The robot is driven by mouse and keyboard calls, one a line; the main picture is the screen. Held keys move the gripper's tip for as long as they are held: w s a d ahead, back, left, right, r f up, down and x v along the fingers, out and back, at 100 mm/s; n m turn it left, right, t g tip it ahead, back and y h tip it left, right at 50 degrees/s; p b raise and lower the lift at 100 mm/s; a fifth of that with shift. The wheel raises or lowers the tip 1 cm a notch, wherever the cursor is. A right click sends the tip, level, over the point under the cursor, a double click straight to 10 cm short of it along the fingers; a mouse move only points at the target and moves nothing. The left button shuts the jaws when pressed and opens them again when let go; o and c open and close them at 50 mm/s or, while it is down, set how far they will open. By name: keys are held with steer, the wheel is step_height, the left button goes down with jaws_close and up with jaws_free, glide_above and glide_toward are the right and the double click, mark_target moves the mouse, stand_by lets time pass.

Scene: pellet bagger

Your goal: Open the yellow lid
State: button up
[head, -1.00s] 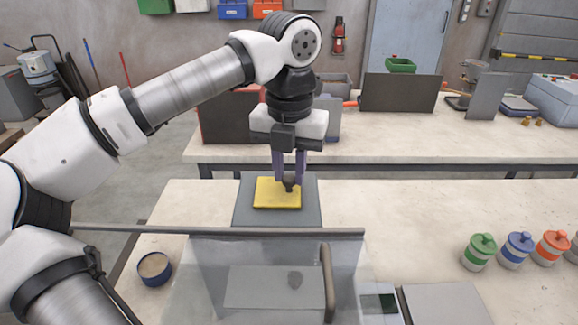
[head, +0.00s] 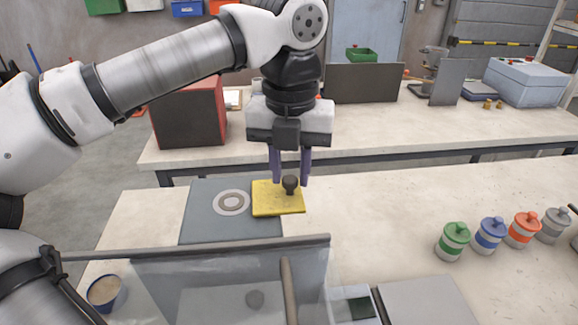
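The yellow lid (head: 265,202) is a flat square plate with a dark round knob (head: 290,186). It lies at the right side of the grey top plate (head: 205,225), appearing to reach past its right edge. To its left, a pale ring with a darker centre (head: 231,203) is uncovered on the grey plate. My gripper (head: 290,182) points down over the lid. Its two purple fingers are apart, one on each side of the knob, with gaps showing. I cannot tell whether either finger touches the knob.
A clear panel (head: 160,285) with a bar along its top stands in front of the grey plate. Green (head: 454,242), blue (head: 490,235), orange (head: 523,229) and grey (head: 553,226) lidded jars stand at right. A blue-rimmed cup (head: 106,292) is at lower left.

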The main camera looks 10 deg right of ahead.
mark_target(290, 178)
steer(key=o, duration=0.3)
steer(key=shift+o, duration=0.2)
step_height(290, 178, up, 14)
steer(key=p, duration=0.2)
steer(key=shift+s+f, duration=0.1)
steer(key=shift+f, duration=0.1)
stand_by(0.3)
